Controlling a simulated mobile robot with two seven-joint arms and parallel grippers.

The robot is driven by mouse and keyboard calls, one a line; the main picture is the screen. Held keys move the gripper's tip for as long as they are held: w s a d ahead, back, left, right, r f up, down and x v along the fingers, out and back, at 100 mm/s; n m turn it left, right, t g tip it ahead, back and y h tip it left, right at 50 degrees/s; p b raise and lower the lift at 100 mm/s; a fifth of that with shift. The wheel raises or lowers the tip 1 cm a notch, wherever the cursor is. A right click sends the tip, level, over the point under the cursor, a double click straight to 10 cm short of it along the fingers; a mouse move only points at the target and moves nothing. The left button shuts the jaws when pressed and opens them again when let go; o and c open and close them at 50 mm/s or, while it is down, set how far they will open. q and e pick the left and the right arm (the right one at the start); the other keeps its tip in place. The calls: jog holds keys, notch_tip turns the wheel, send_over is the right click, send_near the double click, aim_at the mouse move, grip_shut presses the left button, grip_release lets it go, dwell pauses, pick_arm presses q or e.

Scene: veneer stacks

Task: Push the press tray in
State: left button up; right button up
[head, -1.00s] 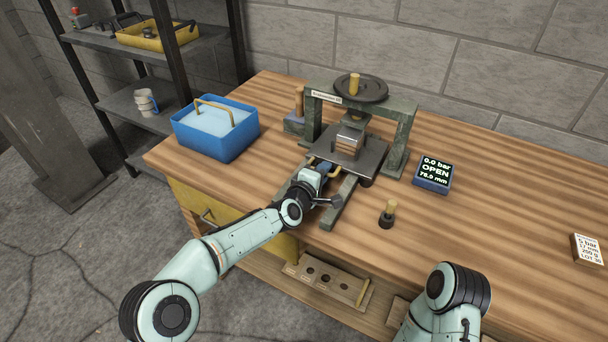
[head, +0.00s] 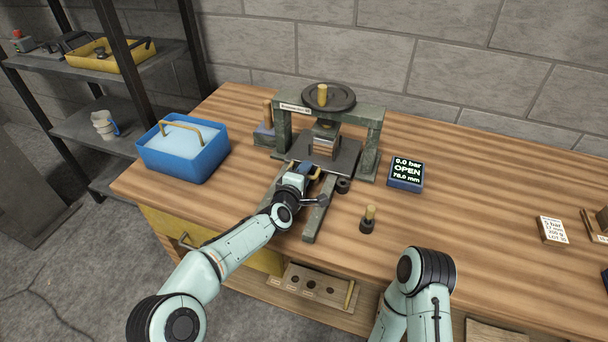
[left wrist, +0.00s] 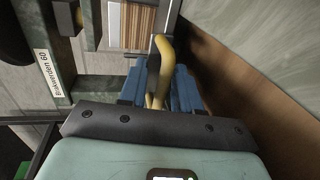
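The press tray (head: 345,159) is a dark flat plate between the posts of the green-grey press (head: 374,140). A stack of veneers (head: 325,145) stands on it below the press plate, and the stack also shows in the left wrist view (left wrist: 130,25). My left gripper (head: 305,171) is at the tray's front, over the two rails (head: 315,222). In the left wrist view its blue fingers (left wrist: 160,88) lie close on both sides of the tray's brass handle (left wrist: 164,50) and look shut on it. My right gripper is out of view; only that arm shows.
A blue tub (head: 184,152) stands on the bench at the left. A small brass-handled tool (head: 368,219) stands in front. A card (head: 552,230) lies farther right. The bench between is mostly clear.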

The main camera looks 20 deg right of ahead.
pick_arm(q)
jog(key=b+v, duration=0.1)
jog(key=v, duration=1.2)
jog(key=shift+s+a+b, duration=0.1)
jog(key=shift+s+b, duration=0.1)
jog(key=shift+b, duration=0.15)
